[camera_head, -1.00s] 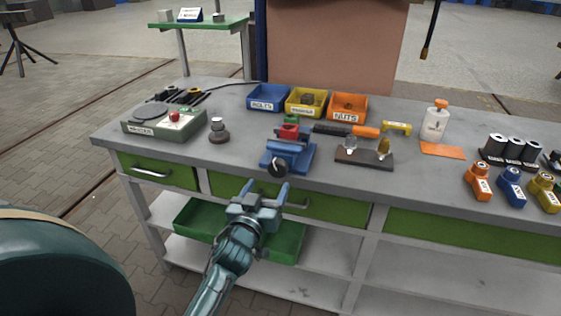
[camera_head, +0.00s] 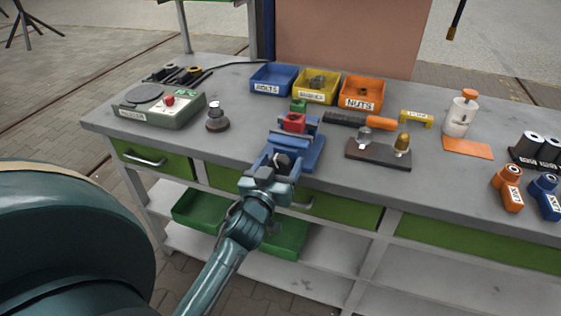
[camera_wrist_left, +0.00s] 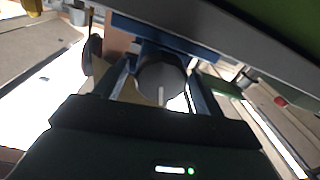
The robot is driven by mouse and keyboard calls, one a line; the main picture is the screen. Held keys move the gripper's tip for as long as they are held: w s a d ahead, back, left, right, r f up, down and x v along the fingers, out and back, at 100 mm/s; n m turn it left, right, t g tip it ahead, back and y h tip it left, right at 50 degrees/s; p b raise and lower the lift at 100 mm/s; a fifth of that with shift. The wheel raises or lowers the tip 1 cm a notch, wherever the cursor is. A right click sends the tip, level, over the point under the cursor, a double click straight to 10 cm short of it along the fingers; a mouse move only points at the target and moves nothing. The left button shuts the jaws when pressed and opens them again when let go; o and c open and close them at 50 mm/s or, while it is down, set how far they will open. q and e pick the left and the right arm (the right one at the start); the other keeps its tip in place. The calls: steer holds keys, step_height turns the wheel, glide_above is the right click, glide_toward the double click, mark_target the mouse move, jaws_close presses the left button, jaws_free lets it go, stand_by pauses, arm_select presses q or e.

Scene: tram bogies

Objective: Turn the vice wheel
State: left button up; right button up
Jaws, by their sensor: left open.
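The blue vice (camera_head: 308,150) stands at the front edge of the grey workbench, with a red block (camera_head: 293,122) and a small green piece on it. Its dark round wheel (camera_wrist_left: 160,76) faces me at the front. My left gripper (camera_head: 281,159) is open, with its fingers at the vice front. In the left wrist view, one finger is on each side of the wheel, and a pale pin or handle shows on it. I cannot tell whether the fingers touch the wheel. In the head view the gripper partly hides the wheel. My right gripper is not in view.
On the workbench (camera_head: 240,142) a dark knobbed weight (camera_head: 217,118) stands left of the vice. A block with two bulbs (camera_head: 378,150) stands to its right. Blue, yellow and orange bins (camera_head: 360,94) are behind. A green drawer (camera_head: 340,208) lies below the bench top.

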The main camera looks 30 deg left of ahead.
arm_select(q)
steer(key=shift+c, duration=0.5)
steer(key=c, duration=0.9)
steer(key=shift+m, duration=0.3)
steer(key=m+p, duration=0.1)
steer(key=m, duration=0.4)
steer(key=shift+d+r+p, duration=0.1)
steer(key=shift+d+p, duration=0.05)
steer(key=shift+p, duration=0.2)
steer(key=m, duration=0.6)
steer(key=shift+d, duration=0.1)
steer(key=shift+p, duration=0.3)
